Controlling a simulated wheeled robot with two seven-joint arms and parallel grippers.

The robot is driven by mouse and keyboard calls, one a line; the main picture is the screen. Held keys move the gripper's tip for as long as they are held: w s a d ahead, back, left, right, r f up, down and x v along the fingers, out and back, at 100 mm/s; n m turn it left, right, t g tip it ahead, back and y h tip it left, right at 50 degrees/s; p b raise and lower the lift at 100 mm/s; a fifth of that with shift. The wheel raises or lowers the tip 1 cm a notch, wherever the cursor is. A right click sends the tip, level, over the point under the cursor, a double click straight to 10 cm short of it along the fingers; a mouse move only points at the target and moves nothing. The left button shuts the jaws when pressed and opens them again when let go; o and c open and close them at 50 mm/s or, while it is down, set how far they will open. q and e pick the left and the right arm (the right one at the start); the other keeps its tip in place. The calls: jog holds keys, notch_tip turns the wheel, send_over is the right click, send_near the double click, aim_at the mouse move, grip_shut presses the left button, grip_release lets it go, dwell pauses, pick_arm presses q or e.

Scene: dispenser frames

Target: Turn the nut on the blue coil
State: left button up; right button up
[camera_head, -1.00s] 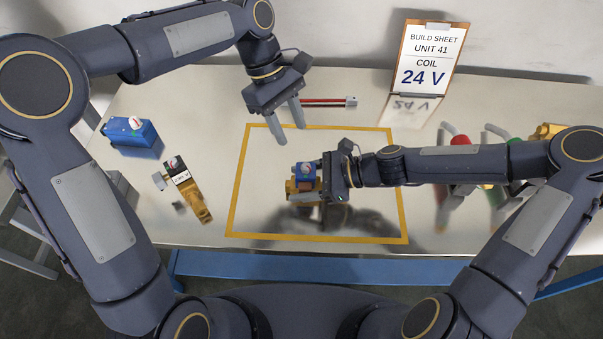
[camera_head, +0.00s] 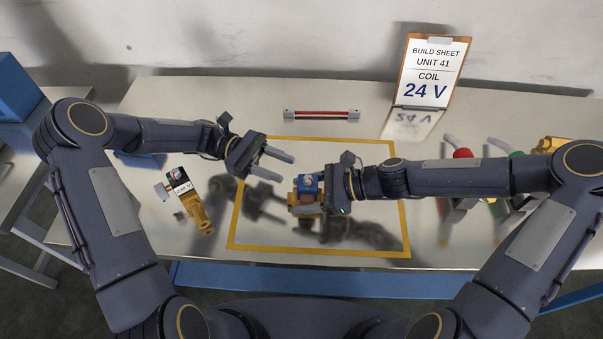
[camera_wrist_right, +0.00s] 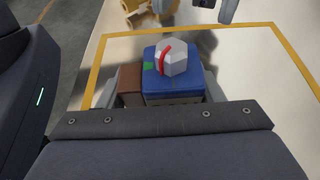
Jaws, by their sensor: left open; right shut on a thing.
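The blue coil (camera_head: 308,186) sits on a brass valve body (camera_head: 305,208) inside the yellow taped square. My right gripper (camera_head: 326,192) is shut on this unit from the right. In the right wrist view the blue coil (camera_wrist_right: 160,88) carries a pale hexagonal nut (camera_wrist_right: 170,58) with a red stripe on top. A green mark shows on the coil beside the nut. My left gripper (camera_head: 282,168) is open and empty, up and to the left of the coil, its fingers pointing right and apart from the nut.
A build sheet (camera_head: 430,72) reading coil 24 V stands at the back. A red rod in a holder (camera_head: 321,114) lies behind the square. Red and green handled tools (camera_head: 463,154) stand right.

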aim_at(302, 179)
pick_arm(q)
jog(key=x, duration=0.6)
jog(key=shift+d, duration=0.1)
jog(key=shift+c, duration=0.3)
grip_shut()
